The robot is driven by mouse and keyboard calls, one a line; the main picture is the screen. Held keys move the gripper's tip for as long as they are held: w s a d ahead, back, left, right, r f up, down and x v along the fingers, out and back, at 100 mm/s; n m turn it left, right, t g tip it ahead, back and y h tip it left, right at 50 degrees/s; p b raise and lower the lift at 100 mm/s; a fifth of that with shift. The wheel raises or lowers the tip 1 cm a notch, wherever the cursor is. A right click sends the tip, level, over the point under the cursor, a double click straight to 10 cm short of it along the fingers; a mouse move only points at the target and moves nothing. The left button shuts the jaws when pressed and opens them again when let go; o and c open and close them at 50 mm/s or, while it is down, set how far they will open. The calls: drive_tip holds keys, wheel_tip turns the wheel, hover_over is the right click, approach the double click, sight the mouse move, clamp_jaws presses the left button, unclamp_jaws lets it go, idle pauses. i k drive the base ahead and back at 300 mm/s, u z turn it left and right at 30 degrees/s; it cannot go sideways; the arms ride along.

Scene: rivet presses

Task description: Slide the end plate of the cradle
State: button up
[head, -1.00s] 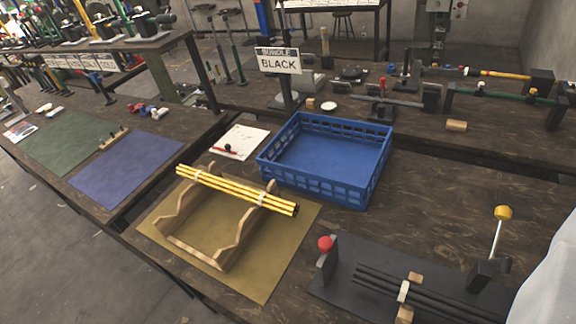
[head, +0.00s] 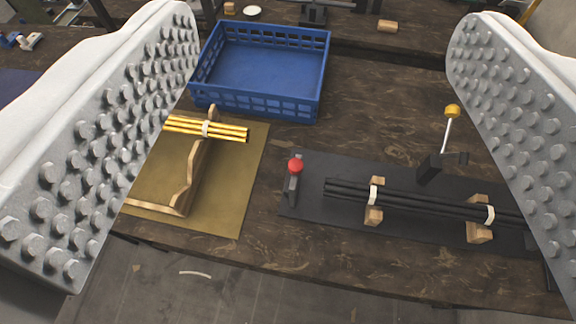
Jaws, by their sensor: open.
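The cradle is on a black mat (head: 310,209) at the right of the bench. Its end plate (head: 292,190) is a dark upright plate with a red ball knob (head: 295,165) on top. It stands a little left of the ends of a bundle of black rods (head: 345,189). The rods lie on wooden supports (head: 374,214) and carry white bands. My gripper (head: 325,50) is open and empty, with its two studded pads wide apart at the left and right of the view. The plate shows between the pads, apart from both. The right pad hides part of the rods' right end.
A lever with a yellow knob (head: 452,111) stands behind the rods. A blue crate (head: 318,83) stands at the back. Yellow rods (head: 228,131) rest on a wooden stand on an olive mat (head: 228,205). Bare bench lies between crate and lever.

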sight(295, 164)
drive_tip(key=u, duration=0.9)
drive_tip(key=k, duration=1.2)
drive_tip(key=z, duration=0.6)
drive_tip(key=i, duration=1)
drive_tip(key=u, duration=0.05)
